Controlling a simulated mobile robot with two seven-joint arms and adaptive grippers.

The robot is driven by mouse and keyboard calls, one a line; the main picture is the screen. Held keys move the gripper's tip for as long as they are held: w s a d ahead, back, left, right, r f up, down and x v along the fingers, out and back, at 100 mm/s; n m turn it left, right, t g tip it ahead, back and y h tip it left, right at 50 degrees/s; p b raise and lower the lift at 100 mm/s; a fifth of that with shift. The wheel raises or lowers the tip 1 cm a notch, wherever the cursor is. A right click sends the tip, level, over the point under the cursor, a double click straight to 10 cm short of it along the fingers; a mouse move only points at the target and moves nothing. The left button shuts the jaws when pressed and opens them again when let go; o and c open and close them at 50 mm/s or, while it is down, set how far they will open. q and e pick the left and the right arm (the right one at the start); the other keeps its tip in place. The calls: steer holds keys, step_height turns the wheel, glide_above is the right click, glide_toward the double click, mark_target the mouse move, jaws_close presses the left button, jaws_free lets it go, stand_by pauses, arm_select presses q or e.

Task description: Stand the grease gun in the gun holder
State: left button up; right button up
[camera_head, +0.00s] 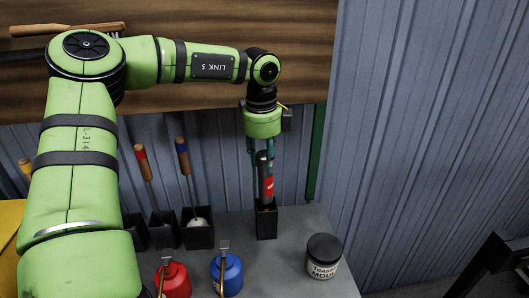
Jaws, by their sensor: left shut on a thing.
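The grease gun (266,187) is a dark cylinder with a red label, upright under my left wrist. My left gripper (262,158) points down and is shut on the grease gun's upper part. The gun holder (266,223) is a narrow black box on the grey bench. The gun's lower end is at the holder's mouth and appears to be inside it; how deep it sits is hidden. My right gripper is not in view.
Black bins with handled tools (198,235) stand left of the holder. A red can (173,280) and a blue can (228,275) are at the front. A dark-lidded jar (323,257) stands to the right. The bench (288,265) is bare between the blue can and jar.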

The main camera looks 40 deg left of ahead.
mark_target(265, 202)
arm_select(q)
step_height(265, 202, down, 6)
steer(key=b, duration=0.5)
steer(key=shift+f, duration=0.1)
steer(key=shift+f+b, duration=0.15)
steer(key=shift+b, duration=0.2)
stand_by(0.8)
steer(key=o, duration=1.2)
steer(key=r, duration=0.8)
steer(key=s+r, duration=0.1)
steer(key=r, duration=0.3)
steer(key=shift+d, duration=0.1)
